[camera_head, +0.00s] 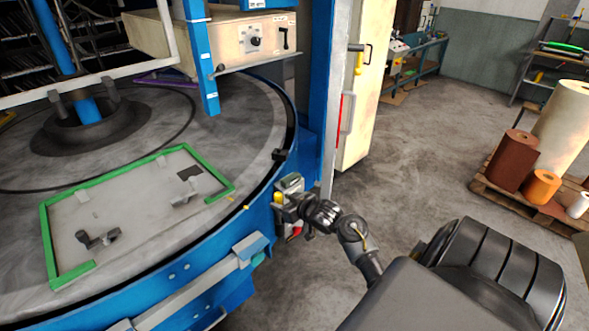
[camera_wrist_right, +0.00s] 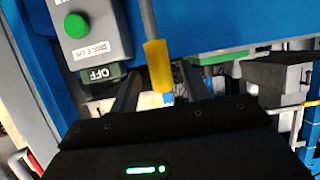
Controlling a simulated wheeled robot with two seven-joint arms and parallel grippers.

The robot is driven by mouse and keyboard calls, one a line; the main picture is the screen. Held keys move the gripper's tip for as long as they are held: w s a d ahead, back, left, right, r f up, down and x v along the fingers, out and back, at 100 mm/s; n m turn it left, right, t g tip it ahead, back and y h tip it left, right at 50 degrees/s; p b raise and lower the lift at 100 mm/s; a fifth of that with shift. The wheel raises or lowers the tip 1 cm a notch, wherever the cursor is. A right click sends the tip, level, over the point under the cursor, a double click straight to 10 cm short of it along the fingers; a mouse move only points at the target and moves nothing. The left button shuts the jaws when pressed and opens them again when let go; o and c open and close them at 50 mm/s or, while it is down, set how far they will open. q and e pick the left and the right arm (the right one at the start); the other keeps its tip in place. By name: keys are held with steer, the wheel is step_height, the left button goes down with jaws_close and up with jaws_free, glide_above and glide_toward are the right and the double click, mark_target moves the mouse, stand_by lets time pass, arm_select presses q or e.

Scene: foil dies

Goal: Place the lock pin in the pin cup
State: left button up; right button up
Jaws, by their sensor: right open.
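My right gripper (camera_head: 292,207) is beside the small control box on the blue rim of the round table. It is open. In the right wrist view, a yellow sleeve on a grey rod (camera_wrist_right: 157,66), with a small blue end, lies between its dark fingers; this may be the lock pin. I cannot tell whether the fingers touch it. In the head view a yellow part (camera_head: 277,198) shows next to the gripper. I cannot make out the pin cup for sure. My left gripper is out of view.
The grey control box (camera_wrist_right: 90,30) has a green button and an OFF label. The round table (camera_head: 150,235) carries a green-edged plate (camera_head: 130,205). A blue post (camera_head: 322,80) and cream cabinet (camera_head: 365,80) stand behind. Rolls sit on a pallet (camera_head: 515,205) at right.

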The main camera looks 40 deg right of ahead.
steer(key=v, duration=0.7)
steer(key=shift+s, duration=0.2)
steer(key=shift+r, duration=0.1)
steer(key=s+a+f+g, duration=0.2)
steer(key=s+a+f, duration=0.1)
steer(key=f, duration=0.8)
steer(key=s+a+f+g+y, duration=0.1)
steer(key=s+a+f+g, duration=0.2)
steer(key=f, duration=0.8)
steer(key=s+a+f+g, duration=0.1)
steer(key=s+a+f, duration=0.25)
steer(key=f, duration=0.75)
steer(key=s+a+f+n+g, duration=0.1)
steer(key=s+a+f+g, duration=0.15)
steer(key=s+f, duration=0.6)
steer(key=s+a+f+n+g, duration=0.1)
steer(key=s+a+f+g, duration=0.2)
steer(key=s, duration=1.1)
steer(key=s+a+f+n+g, duration=0.1)
steer(key=s+a+f, duration=0.2)
steer(key=s+f, duration=0.6)
steer(key=shift+h, duration=0.4)
steer(key=f+b, duration=0.1)
steer(key=b, duration=0.1)
steer(key=s+f+b, duration=0.1)
steer(key=b, duration=0.1)
steer(key=f+b, duration=0.1)
steer(key=b, duration=0.1)
steer(key=shift+s+f, duration=0.25)
steer(key=shift+f, duration=0.15)
